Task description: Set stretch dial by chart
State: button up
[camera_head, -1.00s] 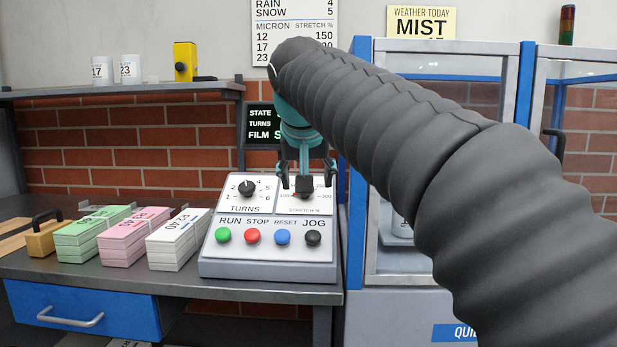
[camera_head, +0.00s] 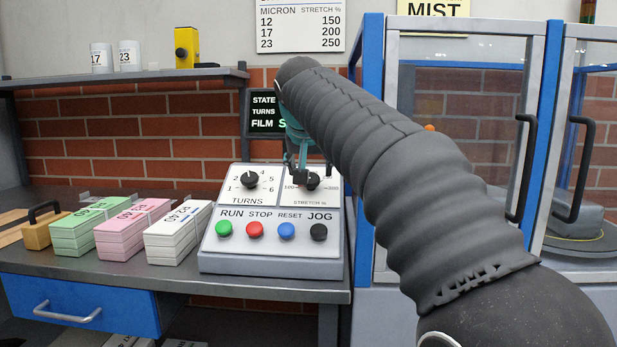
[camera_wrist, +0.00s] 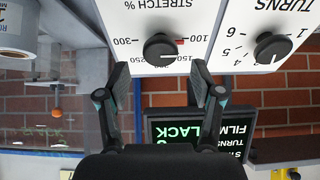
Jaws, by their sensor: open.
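The stretch dial is a black knob (camera_head: 309,182) on the right of the sloped control panel (camera_head: 270,262), partly behind my gripper. It also shows upside down in the wrist view (camera_wrist: 160,47), with 100 and 300 at its sides and 150 and 250 printed nearby; I cannot tell its setting surely. My gripper (camera_wrist: 160,70) is open and empty, with the knob just beyond and between its fingertips, apparently not touching. In the head view, the gripper (camera_head: 306,170) is just above the knob. The wall chart (camera_head: 300,32) pairs micron 12, 17, 23 with stretch 150, 200, 250.
The turns dial (camera_head: 249,180) is left of the stretch dial; RUN, STOP, RESET and JOG buttons sit below. A status screen (camera_head: 262,112) is behind the panel. Rolls marked 17 (camera_head: 101,58) and 23 (camera_head: 130,56) stand on the shelf. Paper stacks (camera_head: 178,234) lie left.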

aim_at(311, 177)
jog(key=shift+x, duration=1.65)
